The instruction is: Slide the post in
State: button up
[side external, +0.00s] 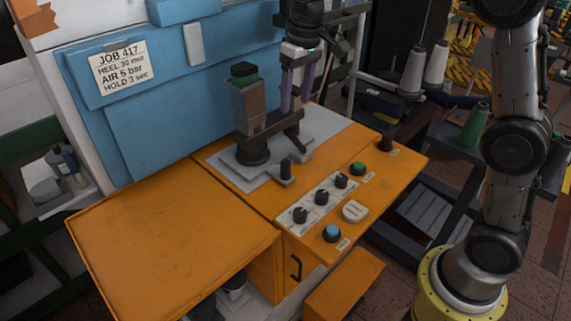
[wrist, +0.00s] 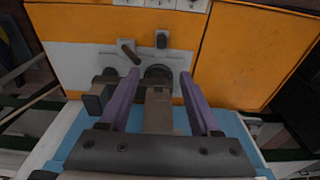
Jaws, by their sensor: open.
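A tall grey-brown block (side external: 250,108) with a dark green and black cap (side external: 244,73) stands over a round black base (side external: 252,150) on the fixture; I cannot tell for sure if it is the post. A short dark peg (side external: 286,169) stands on a tab at the front. My gripper (side external: 295,103) has purple fingers, pointing down, apart and empty, to the right of the block in the side view. In the wrist view, a grey-brown bar (wrist: 158,108) shows between the spread fingers (wrist: 160,88), leading to a round dark seat (wrist: 158,74). The palm hides its near end.
A dark arm (side external: 272,127) with a brown lever (side external: 294,136) sits right of the block. The orange bench (side external: 175,225) is bare at left. Knobs (side external: 321,197) and buttons line its front. A blue panel (side external: 190,105) rises behind.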

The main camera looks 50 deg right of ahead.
jog(key=g, duration=0.1)
send_over(285, 163)
notch_tip(285, 163, down, 6)
notch_tip(285, 163, down, 14)
jog(key=shift+d+f, duration=0.1)
jog(key=shift+f, duration=0.1)
grip_shut()
dwell(0.3)
jog(key=shift+r, duration=0.1)
dwell(1.1)
